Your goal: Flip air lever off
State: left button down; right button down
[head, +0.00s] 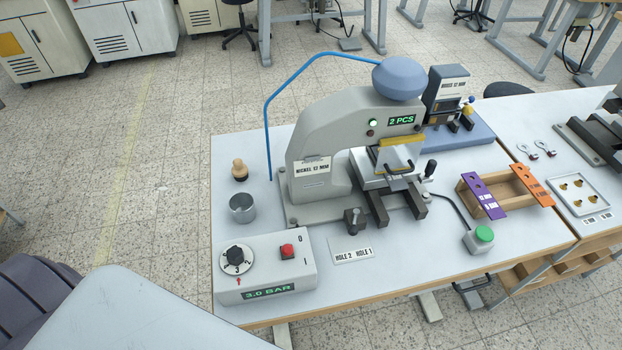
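I cannot tell which mark the lever is set to. A round dial with a black knob (237,259) sits left of the lever. The stamping press (322,156) behind the box has a lit green lamp and a "2 PCS" display. Neither of my grippers shows in the head view.
A blue air hose (299,70) arcs beside the press. A metal cup (242,208) and a wooden-handled tool (239,169) stand behind the box. A "HOLE 2 HOLE 1" label plate (351,249) lies right of it. A green button (484,234) sits farther right. The space above the box is clear.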

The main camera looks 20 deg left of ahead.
aim_at(286, 250)
jog(key=j+u, duration=0.1)
jog(key=u, duration=0.25)
jog(key=j+u, duration=0.1)
jog(key=u, duration=0.25)
jog(key=k+j, duration=0.05)
